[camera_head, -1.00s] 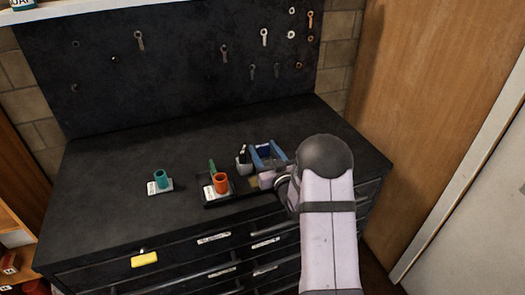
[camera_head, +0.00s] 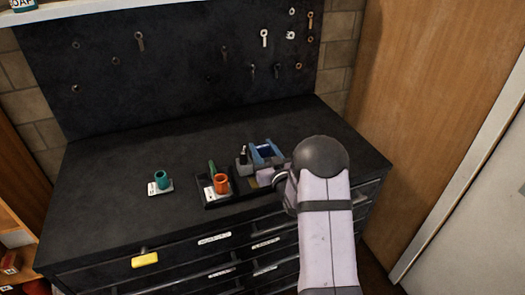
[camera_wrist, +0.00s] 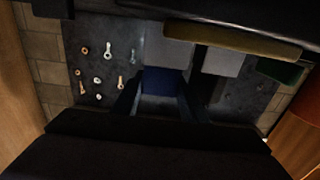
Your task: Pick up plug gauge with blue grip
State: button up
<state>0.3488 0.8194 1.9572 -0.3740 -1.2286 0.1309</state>
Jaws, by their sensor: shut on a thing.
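The blue grip of the plug gauge (camera_head: 267,151) shows between my fingers on the right half of the dark cabinet top. In the wrist view the same blue block (camera_wrist: 166,82) sits between the two dark fingers. My gripper (camera_head: 266,156) is shut on it, and its fingertips also show in the wrist view (camera_wrist: 162,85). The gauge's metal ends cannot be told apart clearly from the grey blocks close by. I cannot tell whether the gauge is clear of its support.
Left of my gripper stand a grey block with a black-topped piece (camera_head: 243,164), an orange cup (camera_head: 222,183) in a black tray with a green piece (camera_head: 211,167), and a teal cup (camera_head: 161,178) on a white-labelled plate. The cabinet top's left side is free. A pegboard (camera_head: 180,60) rises behind.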

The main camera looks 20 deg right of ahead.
jog(key=shift+r+b, duration=0.95)
jog(key=shift+r, duration=4.05)
notch_tip(320, 180, up, 4)
jog(key=p, duration=0.5)
send_over(263, 158)
jog(key=w, duration=0.1)
jog(key=g+p, duration=0.1)
jog(key=p, duration=0.3)
jog(key=s+a+f+m+g+p, duration=0.1)
jog(key=s+f+g, duration=0.1)
jog(key=s+f, duration=0.2)
notch_tip(263, 158, down, 2)
jog(key=shift+s+a+f+m+y, duration=0.15)
jog(key=shift+s+a+m+y, duration=0.15)
jog(key=shift+s+m, duration=0.1)
jog(key=shift+f, duration=0.2)
jog(key=shift+f+b, duration=2.2)
jog(key=shift+f, duration=0.6)
jog(key=shift+f+b, duration=0.6)
jog(key=shift+f, duration=0.15)
jog(key=shift+r, duration=0.15)
